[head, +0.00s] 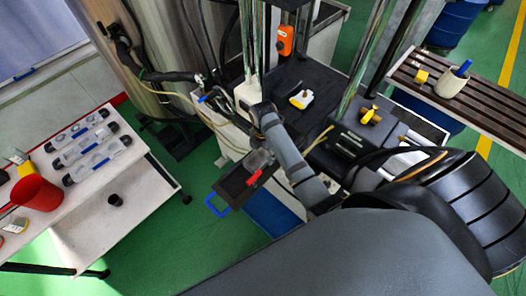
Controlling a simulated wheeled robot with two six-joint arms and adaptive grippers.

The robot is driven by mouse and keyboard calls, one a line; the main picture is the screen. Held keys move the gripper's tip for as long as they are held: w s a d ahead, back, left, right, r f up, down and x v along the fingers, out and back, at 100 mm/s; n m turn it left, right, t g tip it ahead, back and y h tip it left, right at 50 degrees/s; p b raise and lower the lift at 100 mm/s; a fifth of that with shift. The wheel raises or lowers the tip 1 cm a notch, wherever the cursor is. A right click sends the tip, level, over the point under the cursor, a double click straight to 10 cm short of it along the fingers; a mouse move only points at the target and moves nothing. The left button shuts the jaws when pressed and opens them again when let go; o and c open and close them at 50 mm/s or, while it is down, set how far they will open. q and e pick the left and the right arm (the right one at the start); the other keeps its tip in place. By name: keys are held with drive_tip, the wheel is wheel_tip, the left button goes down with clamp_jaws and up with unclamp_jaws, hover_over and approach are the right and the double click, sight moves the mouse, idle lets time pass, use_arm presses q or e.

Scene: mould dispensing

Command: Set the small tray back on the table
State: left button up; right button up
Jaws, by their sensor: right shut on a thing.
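A small dark tray (234,184) with a blue handle (217,205) at its near left end shows in the middle of the head view, beside the machine. My right arm comes in from the right, and its grey link passes over the machine's near side. My right gripper (258,163) is at the tray's upper right end, next to a small red part (253,178). It is shut on the tray; the arm partly hides the contact. My left gripper is not in view.
Green floor lies between table and machine. A slatted bench (440,100) stands at right with a pale cup (452,84).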

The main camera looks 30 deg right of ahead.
drive_tip(key=o, duration=1.4)
drive_tip(key=shift+r, duration=0.15)
wheel_tip(320, 180, up, 7)
drive_tip(key=shift+r, duration=0.1)
drive_tip(key=shift+s, duration=0.1)
